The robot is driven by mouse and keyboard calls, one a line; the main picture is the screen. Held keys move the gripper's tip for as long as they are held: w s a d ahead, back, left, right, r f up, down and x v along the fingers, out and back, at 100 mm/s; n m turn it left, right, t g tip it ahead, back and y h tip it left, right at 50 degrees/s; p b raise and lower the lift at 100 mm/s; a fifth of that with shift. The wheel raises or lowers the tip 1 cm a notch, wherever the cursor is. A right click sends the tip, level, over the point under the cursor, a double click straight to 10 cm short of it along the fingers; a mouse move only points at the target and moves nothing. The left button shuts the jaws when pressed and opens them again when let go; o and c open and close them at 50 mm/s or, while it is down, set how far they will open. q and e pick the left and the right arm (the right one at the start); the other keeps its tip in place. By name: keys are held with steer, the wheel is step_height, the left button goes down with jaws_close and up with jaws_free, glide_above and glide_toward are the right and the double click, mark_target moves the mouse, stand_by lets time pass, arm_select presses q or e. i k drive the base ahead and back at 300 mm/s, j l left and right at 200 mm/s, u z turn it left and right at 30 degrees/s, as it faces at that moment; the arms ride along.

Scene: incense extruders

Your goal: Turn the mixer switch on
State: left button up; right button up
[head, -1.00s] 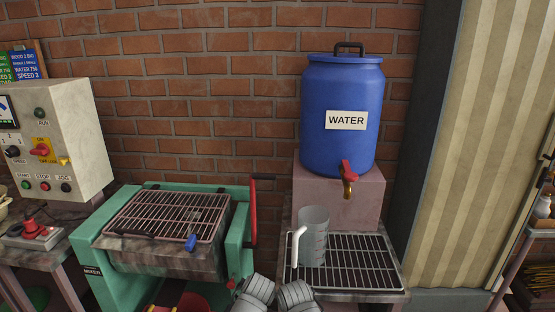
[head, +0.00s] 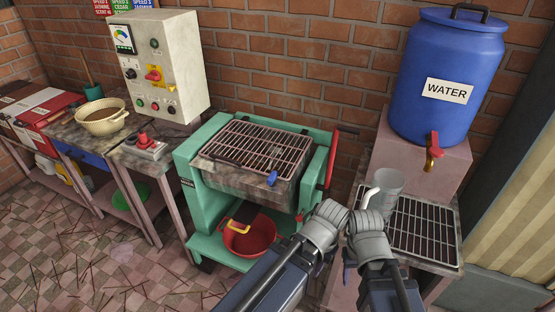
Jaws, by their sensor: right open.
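The green mixer (head: 207,222) stands against the brick wall with a metal grate (head: 256,145) over its trough. Left of it, a cream control box (head: 184,62) carries a red rotary switch (head: 153,75) on a yellow plate, plus several knobs and buttons; its exact setting is too small to read. My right gripper (head: 367,222) is in front of the drain rack, open, well right of the control box. My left gripper (head: 325,222) is beside it, in front of the mixer's right end; its jaws cannot be made out. Neither gripper is near the control box.
A blue water barrel (head: 447,75) stands on a pink block, with a clear jug (head: 386,188) on the drain rack (head: 425,232) below. A red bowl (head: 250,238) sits under the mixer.

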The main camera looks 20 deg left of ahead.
mark_target(154, 75)
steer(key=u, duration=1.5)
